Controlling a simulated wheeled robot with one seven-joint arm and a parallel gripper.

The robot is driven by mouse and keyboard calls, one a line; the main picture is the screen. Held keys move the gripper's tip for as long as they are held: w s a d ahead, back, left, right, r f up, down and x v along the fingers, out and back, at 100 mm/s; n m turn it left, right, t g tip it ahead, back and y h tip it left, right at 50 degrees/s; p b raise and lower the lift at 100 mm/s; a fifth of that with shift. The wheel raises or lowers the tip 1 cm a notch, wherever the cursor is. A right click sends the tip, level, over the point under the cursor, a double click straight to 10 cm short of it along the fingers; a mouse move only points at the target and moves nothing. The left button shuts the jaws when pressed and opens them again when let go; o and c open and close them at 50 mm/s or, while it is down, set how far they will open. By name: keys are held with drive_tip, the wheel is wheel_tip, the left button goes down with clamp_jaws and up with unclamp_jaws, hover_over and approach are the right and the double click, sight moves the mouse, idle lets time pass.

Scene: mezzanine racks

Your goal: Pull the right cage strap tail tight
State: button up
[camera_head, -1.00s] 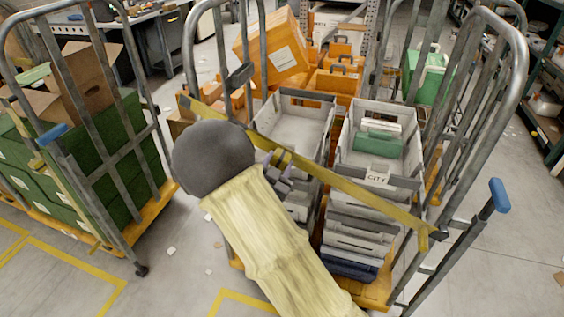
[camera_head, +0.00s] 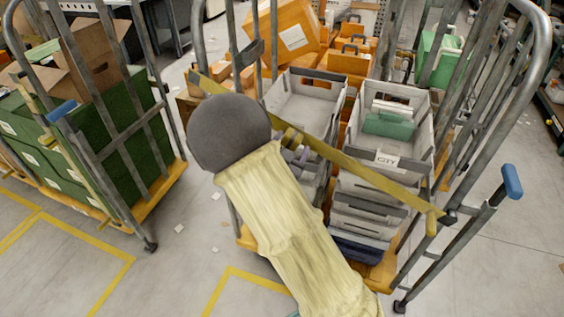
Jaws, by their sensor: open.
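The right roll cage (camera_head: 532,62) is a grey tube frame on an orange base. A yellow strap (camera_head: 375,177) runs across its front, sloping from the upper left post down to the right post. A buckle-like piece (camera_head: 291,137) sits on the strap near its middle. A short yellow end (camera_head: 431,226) hangs at the right post; I cannot tell if it is the tail. My gripper (camera_head: 301,156) is open, just below the strap by the buckle. My dark wrist and pale sleeved arm hide much of it. Whether it touches the strap is unclear.
The cage holds stacked grey crates (camera_head: 303,98), one labelled CITY, with orange cases (camera_head: 350,62) behind. A blue-tipped handle (camera_head: 512,181) juts out at right. A left cage with green boxes (camera_head: 130,140) stands apart.

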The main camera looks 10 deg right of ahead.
drive_tip(key=b+v, duration=0.2)
drive_tip(key=v, duration=1.5)
drive_tip(key=w+d+n+g+y+p, duration=0.25)
drive_tip(key=w+g+y+p, duration=0.2)
drive_tip(key=y, duration=0.25)
drive_tip(key=s+d+r+n+g+y+p, duration=0.1)
drive_tip(key=s+d+r+n+g+p, duration=0.3)
drive_tip(key=s+d+n+g, duration=0.3)
drive_tip(key=s+d+g, duration=0.2)
drive_tip(key=s+d, duration=0.2)
drive_tip(key=s, duration=0.1)
drive_tip(key=shift+s+r+p, duration=0.2)
drive_tip(key=shift+s+p, duration=0.15)
drive_tip(key=shift+p, duration=0.05)
